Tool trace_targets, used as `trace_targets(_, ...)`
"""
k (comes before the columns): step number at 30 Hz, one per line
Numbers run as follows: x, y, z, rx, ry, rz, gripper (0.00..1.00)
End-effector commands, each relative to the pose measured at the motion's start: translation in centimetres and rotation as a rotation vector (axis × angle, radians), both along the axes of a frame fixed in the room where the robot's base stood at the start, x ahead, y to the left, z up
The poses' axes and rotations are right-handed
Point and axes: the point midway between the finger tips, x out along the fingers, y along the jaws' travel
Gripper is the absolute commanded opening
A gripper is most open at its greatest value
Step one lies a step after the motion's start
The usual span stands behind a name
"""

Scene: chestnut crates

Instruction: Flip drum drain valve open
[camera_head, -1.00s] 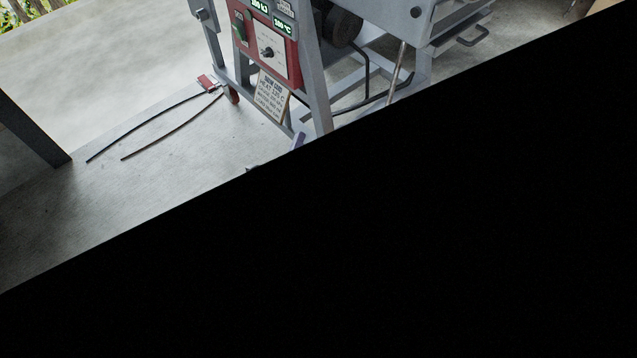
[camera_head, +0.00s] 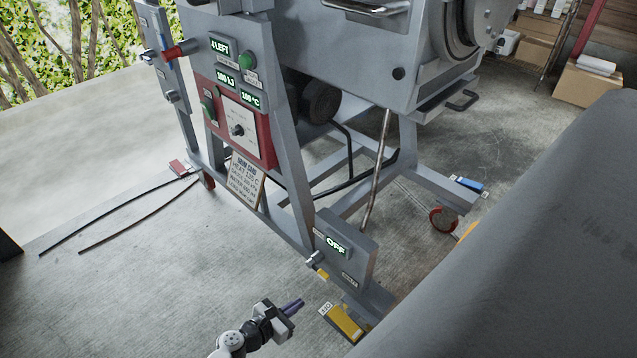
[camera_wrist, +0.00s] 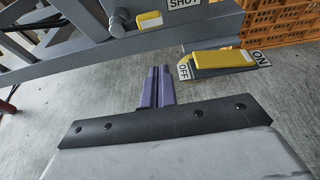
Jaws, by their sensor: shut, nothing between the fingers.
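A small lever with a yellow grip (camera_head: 322,273) sits low on the machine frame, by a grey box with a lit OFF display (camera_head: 337,245). The wrist view shows this yellow grip (camera_wrist: 150,21) at a round grey pivot, beside a SHUT label (camera_wrist: 185,3). I take it to be the drain valve. My gripper (camera_head: 293,305) is shut and empty, below and left of the lever in the head view. Its purple fingers (camera_wrist: 157,88) point towards the machine in the wrist view, apart from the lever.
A yellow pedal (camera_head: 343,323) lies right of my gripper, close to the floor; the wrist view shows it (camera_wrist: 212,60) between OFF and ON labels. A grey frame beam (camera_wrist: 60,55) crosses ahead. An orange crate (camera_wrist: 285,20) stands behind. Floor left of the machine is mostly clear.

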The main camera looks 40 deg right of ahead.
Motion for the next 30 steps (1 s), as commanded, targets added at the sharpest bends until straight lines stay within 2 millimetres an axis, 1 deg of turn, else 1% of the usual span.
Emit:
trace_targets(1,0.0,0.0,-1.1,0.004,-0.004,-0.005,0.00)
trace_targets(4,0.0,0.1,-1.6,0.008,-0.009,-0.010,0.00)
trace_targets(16,0.0,0.0,-1.6,0.009,-0.010,-0.011,0.00)
trace_targets(19,-0.1,-0.4,-1.7,0.008,-0.010,-0.013,0.00)
trace_targets(23,0.0,-1.6,-2.2,0.006,-0.009,-0.015,0.00)
trace_targets(30,0.2,-5.4,-3.6,0.007,-0.009,-0.016,0.00)
